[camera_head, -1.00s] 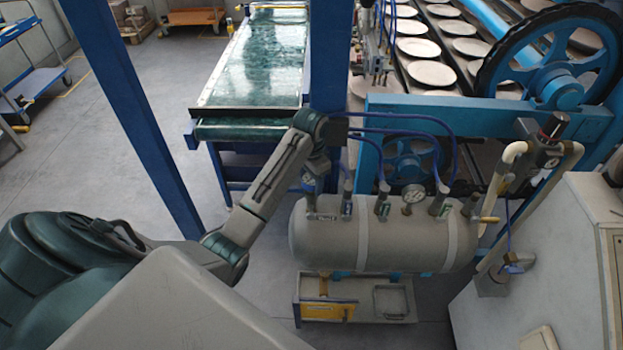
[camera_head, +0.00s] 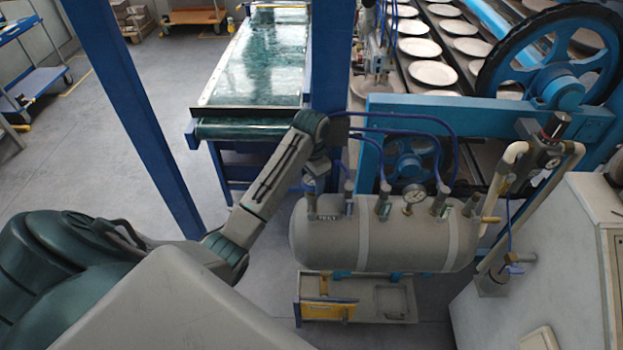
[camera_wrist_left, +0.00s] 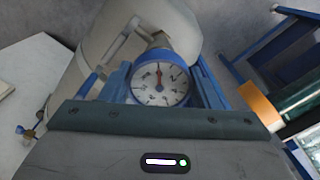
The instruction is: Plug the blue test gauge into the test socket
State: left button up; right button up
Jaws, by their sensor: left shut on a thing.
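The blue test gauge (camera_wrist_left: 159,84) has a white dial and a blue rim. In the left wrist view it sits between the two blue fingers of my left gripper (camera_wrist_left: 162,88), which is shut on it. In the head view the gauge (camera_head: 308,183) shows small under my left gripper (camera_head: 315,172), at the left end of the grey tank (camera_head: 385,240). The test socket (camera_head: 326,216) is on top of that end, by a TEST label. The gauge is right above or at the socket; I cannot tell whether its stem is seated. My right gripper is not in view.
Several valves with blue hoses and another gauge (camera_head: 413,194) stand along the tank top. A blue post (camera_head: 331,60) rises behind my left wrist. A tray (camera_head: 385,300) is below the tank. A grey cabinet (camera_head: 560,260) is at the right.

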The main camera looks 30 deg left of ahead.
pick_arm(q)
jog(key=shift+f, duration=0.45)
jog(key=o, duration=0.8)
jog(key=shift+r, duration=0.1)
